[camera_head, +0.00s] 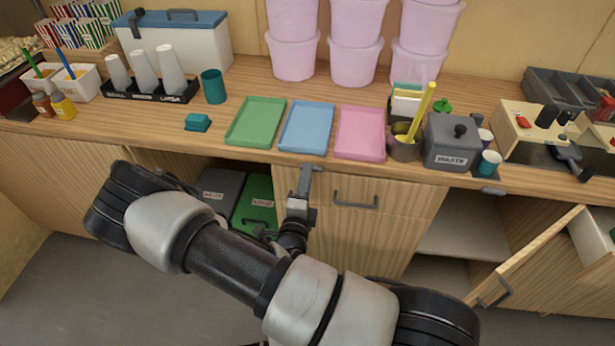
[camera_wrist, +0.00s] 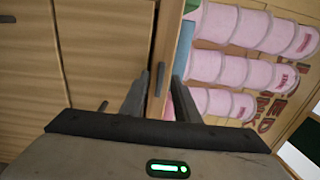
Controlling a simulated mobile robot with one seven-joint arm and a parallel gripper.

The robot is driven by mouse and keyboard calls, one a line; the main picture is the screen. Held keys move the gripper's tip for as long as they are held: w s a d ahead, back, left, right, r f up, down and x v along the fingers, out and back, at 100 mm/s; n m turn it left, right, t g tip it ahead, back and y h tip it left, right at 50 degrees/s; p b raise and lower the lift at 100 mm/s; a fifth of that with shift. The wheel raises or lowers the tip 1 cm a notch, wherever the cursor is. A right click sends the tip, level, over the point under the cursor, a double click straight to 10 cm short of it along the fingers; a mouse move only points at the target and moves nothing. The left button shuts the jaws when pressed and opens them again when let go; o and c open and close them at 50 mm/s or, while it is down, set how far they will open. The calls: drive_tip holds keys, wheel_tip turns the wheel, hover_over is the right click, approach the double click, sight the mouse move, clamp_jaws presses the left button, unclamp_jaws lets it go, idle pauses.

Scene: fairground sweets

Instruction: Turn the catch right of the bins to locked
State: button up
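Two bins stand in the open bay under the counter: a grey bin (camera_head: 222,186) and a green bin (camera_head: 258,196), each with a label. My gripper (camera_head: 306,178) is just right of them, at the counter's front edge. In the wrist view its two fingers (camera_wrist: 162,80) are apart, with the counter edge between and beyond them. A small dark upright piece (camera_wrist: 160,78) shows in that gap; I cannot tell whether it is the catch or whether a finger touches it. No catch shows clearly in the head view, where my gripper covers part of the cabinet front.
A drawer handle (camera_head: 356,203) is just right of my gripper. Green (camera_head: 256,122), blue (camera_head: 307,128) and pink trays (camera_head: 360,133) lie above on the counter. A cabinet door (camera_head: 530,255) stands open at the right. Pink tubs (camera_head: 356,55) stand behind.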

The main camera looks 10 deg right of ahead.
drive_tip(key=shift+w+d, duration=0.25)
drive_tip(key=shift+w, duration=0.3)
clamp_jaws()
